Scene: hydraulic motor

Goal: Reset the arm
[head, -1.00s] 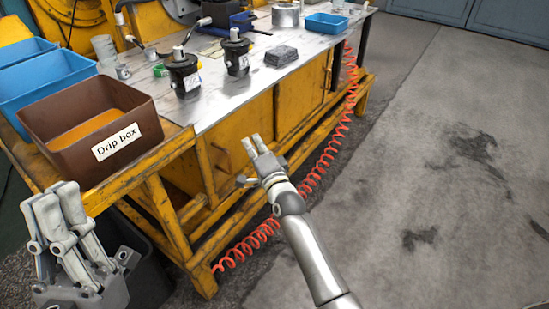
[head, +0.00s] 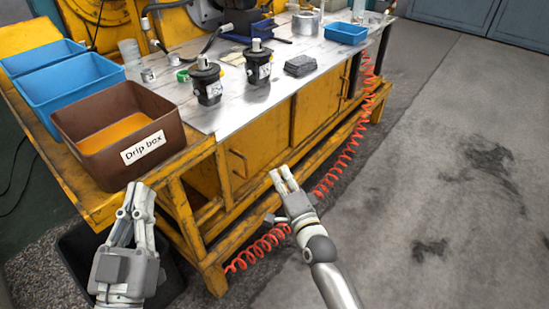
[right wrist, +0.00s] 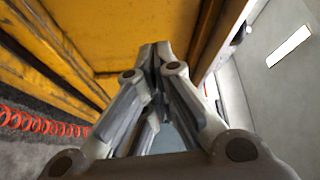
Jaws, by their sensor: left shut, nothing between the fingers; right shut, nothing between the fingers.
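My left gripper (head: 137,203) is at the lower left of the head view, in front of the brown drip box and below its rim. Its fingers are shut and hold nothing. My right gripper (head: 281,174) is in front of the yellow bench, lower than the table top. Its fingers are together and empty. In the right wrist view its fingertips (right wrist: 155,50) meet in front of a yellow panel. Neither gripper touches anything that I can see.
The brown drip box (head: 175,127) stands at the bench's left end beside blue bins (head: 88,103). Two black motors (head: 207,85) (head: 257,68), a dark block (head: 300,66) and a small blue tray (head: 346,33) are on the metal table top (head: 240,115). A red coiled hose (head: 345,160) runs along the bench. Floor at right is clear.

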